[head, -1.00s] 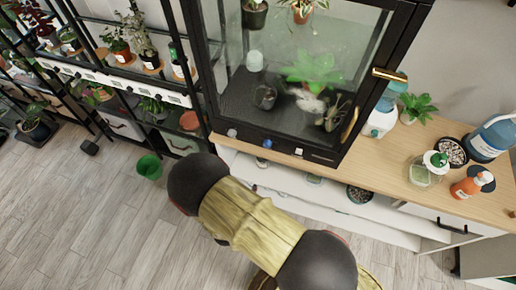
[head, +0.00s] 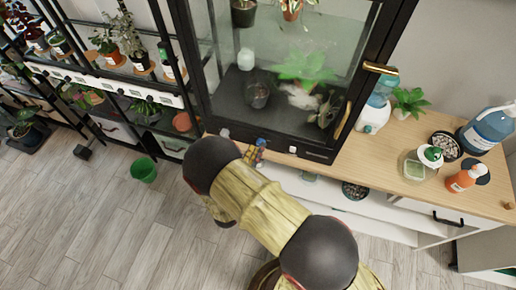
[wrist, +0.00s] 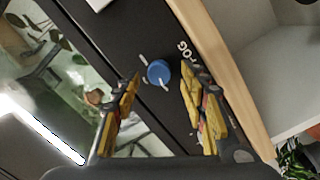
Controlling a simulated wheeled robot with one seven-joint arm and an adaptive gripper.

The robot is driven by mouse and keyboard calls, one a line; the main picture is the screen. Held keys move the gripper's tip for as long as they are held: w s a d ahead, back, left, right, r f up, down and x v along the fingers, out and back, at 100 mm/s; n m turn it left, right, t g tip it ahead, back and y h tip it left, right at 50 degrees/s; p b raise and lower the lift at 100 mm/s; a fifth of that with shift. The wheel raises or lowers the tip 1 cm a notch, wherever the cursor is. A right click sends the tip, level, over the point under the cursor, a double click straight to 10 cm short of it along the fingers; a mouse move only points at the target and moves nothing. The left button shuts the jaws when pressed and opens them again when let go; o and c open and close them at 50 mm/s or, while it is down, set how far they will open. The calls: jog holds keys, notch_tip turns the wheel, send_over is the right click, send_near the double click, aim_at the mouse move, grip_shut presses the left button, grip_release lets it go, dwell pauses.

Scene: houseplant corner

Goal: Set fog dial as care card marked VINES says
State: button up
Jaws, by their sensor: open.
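In the head view my gripper (head: 257,153) is at the cabinet's lower front edge, with the dial (head: 261,141) partly visible there. I cannot make out a card marked VINES.
The glass cabinet (head: 285,148) stands on a wooden counter (head: 405,140) with bottles and a pebble dish (head: 446,146) at right. A white knob (head: 225,133) sits left of the dial. Plant shelves are at left. A green bucket (head: 144,171) stands on open floor.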

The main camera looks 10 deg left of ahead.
jog(key=shift+w+d, duration=0.1)
jog(key=shift+w, duration=0.7)
jog(key=c, duration=0.3)
jog(key=c, duration=0.8)
grip_shut()
